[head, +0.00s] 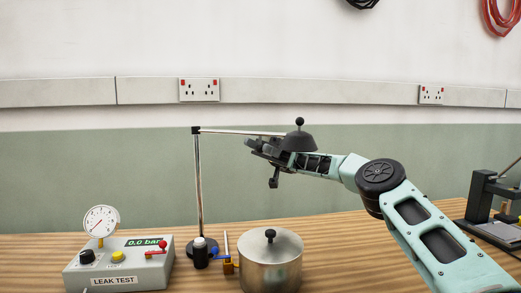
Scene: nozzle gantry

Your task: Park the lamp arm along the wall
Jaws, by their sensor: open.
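The lamp has a thin upright metal post (198,180) on a dark round base. Its slim lamp arm (240,132) runs right from a black joint at the post's top. A dark shade (300,141) with a black ball knob (299,122) on top sits at the arm's right end. My gripper (256,148) is open, pointing left, just below the lamp arm and overlapping the shade's left side in the picture. Whether it touches the lamp cannot be told. The shade hides part of my wrist.
A leak test box (120,262) with a gauge stands at the front left. A dark stand (485,205) is at the right. The wall (100,170) with sockets lies behind the wooden bench.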

